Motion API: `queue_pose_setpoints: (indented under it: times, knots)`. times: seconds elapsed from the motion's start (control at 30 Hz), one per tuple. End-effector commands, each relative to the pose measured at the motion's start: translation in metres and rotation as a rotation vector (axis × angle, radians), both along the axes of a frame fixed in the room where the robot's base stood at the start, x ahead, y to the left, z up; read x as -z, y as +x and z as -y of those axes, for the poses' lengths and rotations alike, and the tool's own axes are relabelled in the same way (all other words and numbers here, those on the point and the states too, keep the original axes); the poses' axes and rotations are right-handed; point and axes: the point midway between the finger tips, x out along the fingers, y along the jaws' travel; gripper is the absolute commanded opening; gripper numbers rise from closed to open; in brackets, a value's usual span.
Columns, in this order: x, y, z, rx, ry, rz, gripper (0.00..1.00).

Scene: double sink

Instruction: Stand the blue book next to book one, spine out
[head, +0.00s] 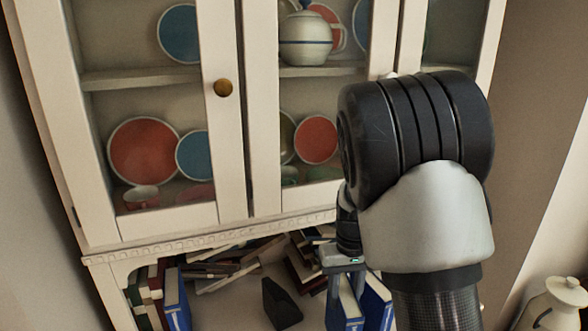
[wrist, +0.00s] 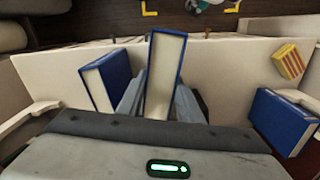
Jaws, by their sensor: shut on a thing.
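My gripper (head: 345,264) is shut on a blue book (head: 345,302) at the open lower shelf of the cabinet. In the wrist view the held blue book (wrist: 164,72) stands between the fingers (wrist: 160,100), its cream page edges facing the camera. A second blue book (head: 378,300) stands close beside it on the right in the head view; it appears on the left in the wrist view (wrist: 109,82), with a gap between. Another blue book (head: 175,300) stands at the shelf's left end. I cannot tell which is book one. My arm hides part of the shelf's right side.
Leaning and fallen books (head: 225,262) lie along the back of the shelf. A black wedge-shaped object (head: 281,303) stands mid-shelf, with bare shelf around it. A yellow-and-red striped object (wrist: 289,63) lies near the shelf's edge. Glass doors (head: 232,150) close the upper cabinet.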

Motion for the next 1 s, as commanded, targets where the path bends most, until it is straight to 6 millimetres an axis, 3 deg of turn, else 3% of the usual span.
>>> queue_pose_setpoints:
  times: [0.13,0.3,1.0]
  knots:
    - [0.016,-0.024,0.000,0.070,-0.001,0.000,0.00]
    - [0.024,-0.035,0.002,0.112,-0.003,0.003,0.00]
    - [0.025,-0.035,0.001,0.112,-0.004,0.004,0.00]
